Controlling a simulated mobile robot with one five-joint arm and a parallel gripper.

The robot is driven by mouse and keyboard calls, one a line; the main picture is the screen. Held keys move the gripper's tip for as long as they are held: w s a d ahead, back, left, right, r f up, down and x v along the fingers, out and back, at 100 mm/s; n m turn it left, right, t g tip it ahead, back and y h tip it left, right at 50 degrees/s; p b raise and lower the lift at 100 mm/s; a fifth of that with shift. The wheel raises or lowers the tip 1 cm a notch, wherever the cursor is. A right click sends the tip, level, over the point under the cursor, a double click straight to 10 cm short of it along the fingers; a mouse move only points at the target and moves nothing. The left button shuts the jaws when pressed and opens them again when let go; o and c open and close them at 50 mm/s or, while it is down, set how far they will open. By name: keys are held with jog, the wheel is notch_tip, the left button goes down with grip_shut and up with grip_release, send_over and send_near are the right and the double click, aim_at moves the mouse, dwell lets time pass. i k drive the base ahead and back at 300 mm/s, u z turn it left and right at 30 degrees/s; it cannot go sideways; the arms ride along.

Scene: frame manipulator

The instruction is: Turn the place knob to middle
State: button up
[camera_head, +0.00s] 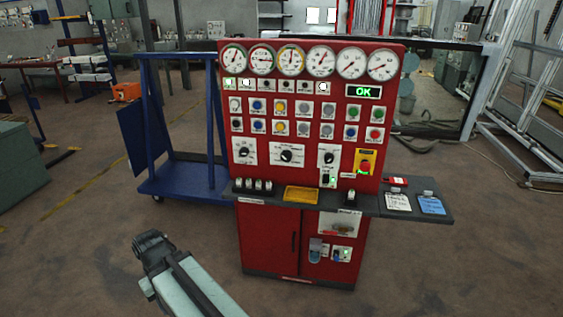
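A red control panel (312,215) stands in the middle of the view, facing me. Across its lower face are three black rotary knobs on white plates: a left knob (243,151), a larger middle knob (287,155) with markings around it, and a right knob (328,157). The lettering is too small to read, so I cannot tell which one is the place knob or its exact setting. My arm reaches in from the bottom edge, left of the panel and apart from it. I cannot make out gripper fingers; only arm links and a dark joint show.
A dark ledge (380,207) juts from the panel below the knobs and carries black switches, a yellow tray and two tags. A yellow-backed red button (364,165) sits at right. A blue cart (180,180) stands close behind at left. Floor in front is clear.

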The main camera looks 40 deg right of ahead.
aim_at(286, 156)
jog(key=i, duration=1)
